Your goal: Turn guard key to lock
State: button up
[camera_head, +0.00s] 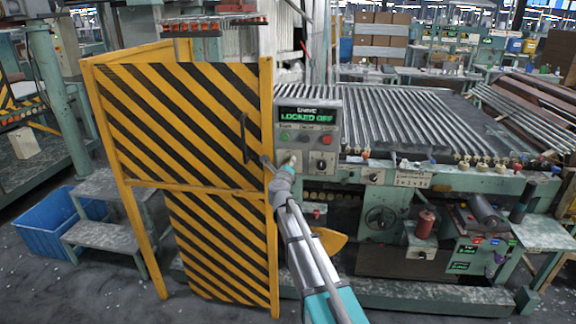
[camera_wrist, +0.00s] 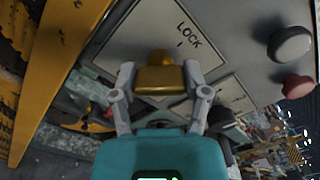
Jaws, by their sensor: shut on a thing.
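The guard key is a brass-coloured block (camera_wrist: 160,79) on a plate marked LOCK (camera_wrist: 187,36) in the wrist view. My gripper (camera_wrist: 160,82) has one finger on each side of the key and is shut on it. The key is in front of the plate, with its round brass part toward the plate. In the head view my gripper (camera_head: 287,160) is at the panel's lower left, and the key is hidden there. The control panel (camera_head: 309,129) has a screen reading "LOCKED OFF" in green.
A yellow and black striped guard door (camera_head: 190,110) stands just left of my gripper. A machine bed with metal tubes (camera_head: 390,120) lies to the right. A blue bin (camera_head: 55,222) and grey steps (camera_head: 110,238) are at the left.

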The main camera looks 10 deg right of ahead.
jog(key=n, duration=0.4)
jog(key=shift+n, duration=0.3)
jog(key=n, duration=0.3)
jog(key=shift+n, duration=0.4)
jog(key=o, duration=1.2)
jog(key=shift+c, duration=0.2)
jog(key=shift+s+a, duration=0.1)
jog(key=shift+s, duration=0.05)
jog(key=v, duration=1.1)
jog(key=shift+s, duration=0.35)
jog(key=shift+a, duration=0.1)
